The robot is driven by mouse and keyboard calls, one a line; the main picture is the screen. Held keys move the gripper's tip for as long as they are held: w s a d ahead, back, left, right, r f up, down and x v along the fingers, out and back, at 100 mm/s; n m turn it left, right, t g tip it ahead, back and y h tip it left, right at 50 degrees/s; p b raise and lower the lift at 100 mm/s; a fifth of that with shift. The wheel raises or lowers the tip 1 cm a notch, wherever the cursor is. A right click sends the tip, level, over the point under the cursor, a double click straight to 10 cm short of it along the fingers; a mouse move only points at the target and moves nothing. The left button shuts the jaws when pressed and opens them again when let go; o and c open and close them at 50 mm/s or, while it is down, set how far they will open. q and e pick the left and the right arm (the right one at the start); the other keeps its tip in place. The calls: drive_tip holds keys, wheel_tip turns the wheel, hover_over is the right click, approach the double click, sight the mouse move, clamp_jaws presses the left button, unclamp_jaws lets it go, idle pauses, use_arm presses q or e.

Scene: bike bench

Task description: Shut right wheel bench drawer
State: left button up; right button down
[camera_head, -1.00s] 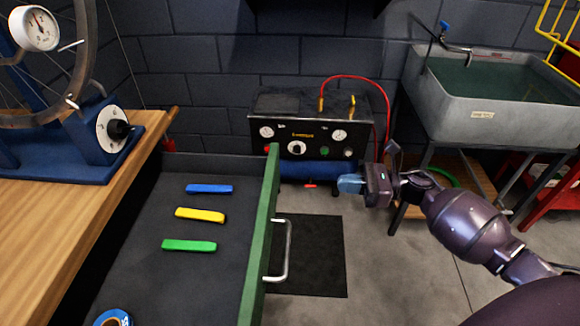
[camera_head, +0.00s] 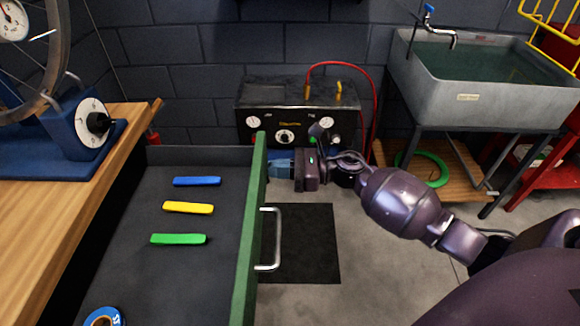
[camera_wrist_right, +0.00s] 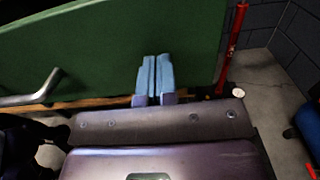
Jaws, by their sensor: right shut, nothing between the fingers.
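The bench drawer (camera_head: 225,270) stands pulled out from the wooden bench at the left. Its green front panel (camera_head: 249,240) faces right and carries a metal handle (camera_head: 272,240). My right gripper (camera_head: 272,168) is shut and empty, with its blue fingertips pointing left at the far part of the green panel. In the right wrist view, the shut fingers (camera_wrist_right: 155,75) point at the green panel (camera_wrist_right: 110,50), and the handle (camera_wrist_right: 35,92) is to their left. I cannot tell whether the fingertips touch the panel. My left gripper is not in view.
In the drawer lie a blue bar (camera_head: 197,181), a yellow bar (camera_head: 188,207), a green bar (camera_head: 179,239) and a blue roll (camera_head: 104,317). A black gauge box (camera_head: 290,110) with a red hose stands behind. A sink (camera_head: 475,85) stands at the right.

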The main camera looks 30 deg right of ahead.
drive_tip(key=shift+w+a, duration=0.1)
drive_tip(key=shift+a, duration=0.1)
idle(0.3)
drive_tip(key=b, duration=0.4)
approach(145, 181)
drive_tip(key=w+a+r, duration=0.1)
drive_tip(key=a, duration=0.1)
drive_tip(key=w+a+r, duration=0.2)
drive_tip(key=a, duration=0.1)
drive_tip(key=w+a+r, duration=0.1)
drive_tip(key=w+a, duration=0.1)
drive_tip(key=shift+a+r, duration=0.25)
drive_tip(key=shift+a, duration=0.1)
drive_tip(key=shift+w+a, duration=0.2)
drive_tip(key=shift+w, duration=0.05)
drive_tip(key=shift+r, duration=0.2)
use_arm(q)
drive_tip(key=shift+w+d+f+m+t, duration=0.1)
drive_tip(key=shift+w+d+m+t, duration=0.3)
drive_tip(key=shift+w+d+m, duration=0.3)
use_arm(e)
drive_tip(key=shift+r, duration=0.1)
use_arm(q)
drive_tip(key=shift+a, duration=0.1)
use_arm(e)
drive_tip(key=shift+w+r, duration=0.1)
drive_tip(key=shift+r, duration=0.05)
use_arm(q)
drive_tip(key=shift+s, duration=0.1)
